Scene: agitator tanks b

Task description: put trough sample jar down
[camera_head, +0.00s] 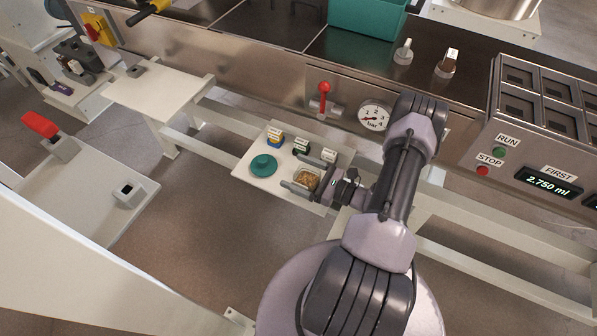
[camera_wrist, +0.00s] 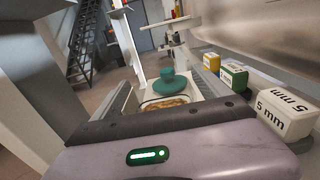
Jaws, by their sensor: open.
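The trough sample jar (camera_head: 307,181), a small pale open-topped vessel with yellow-brown grains, stands on a small white shelf (camera_head: 257,180). In the wrist view the jar (camera_wrist: 166,102) sits between the two fingers, its lower part hidden by my gripper body. My gripper (camera_head: 302,175) is open, with a finger on each side of the jar. I cannot tell whether either finger touches it. A teal lid with a knob (camera_head: 263,165) lies on the shelf beyond the jar, and it also shows in the wrist view (camera_wrist: 168,84).
The white block is close beside one finger. A red-handled valve (camera_head: 323,100) and a pressure gauge (camera_head: 374,117) are on the panel behind.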

